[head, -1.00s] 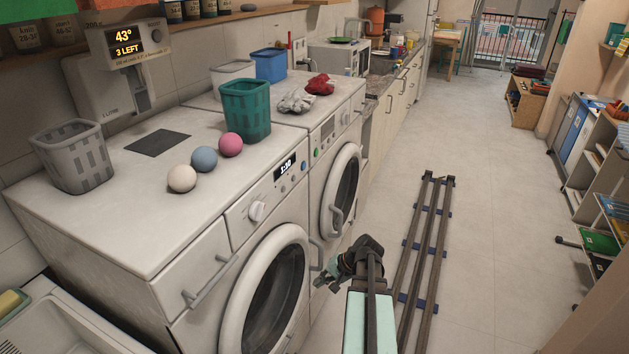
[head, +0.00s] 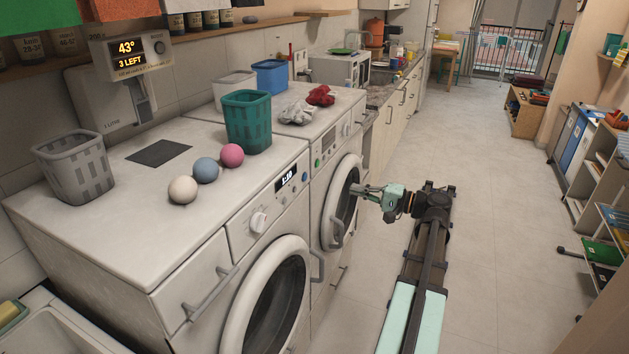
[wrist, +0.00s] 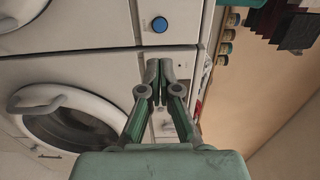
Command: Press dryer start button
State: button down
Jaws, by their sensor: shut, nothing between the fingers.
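Two white front-loading machines stand side by side; no label shows which is the dryer. The near machine (head: 215,262) has a white knob (head: 258,222), a lit 1:10 display (head: 286,178) and a blue button (head: 306,177) at its panel's right end. The blue button is clear in the wrist view (wrist: 159,24), above my fingertips. The far machine (head: 345,128) has a green button (head: 318,163). My gripper (head: 356,190) is shut and empty in front of the far machine's round door. In the wrist view my fingertips (wrist: 158,66) cover part of the far machine's panel.
Three balls, a grey basket (head: 75,165), a teal basket (head: 247,122) and cloths (head: 320,95) lie on the machine tops. Door handles (head: 337,232) jut out at the fronts. The aisle floor (head: 490,220) to the right is open.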

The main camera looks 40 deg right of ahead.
aim_at(306, 177)
jog(key=shift+w, duration=0.15)
jog(key=p+x, duration=0.3)
jog(key=x, duration=0.9)
jog(key=shift+w+a+p, duration=0.2)
jog(key=shift+w+p, duration=0.05)
jog(key=shift+p, duration=0.15)
jog(key=shift+w+a, duration=0.25)
jog(key=shift+w, duration=0.3)
jog(key=shift+f, duration=0.1)
jog(key=shift+w+a+f+b, duration=0.1)
jog(key=shift+w+a+b, duration=0.15)
jog(key=shift+w+b, duration=0.3)
jog(key=shift+r, duration=0.25)
jog(key=shift+w, duration=0.1)
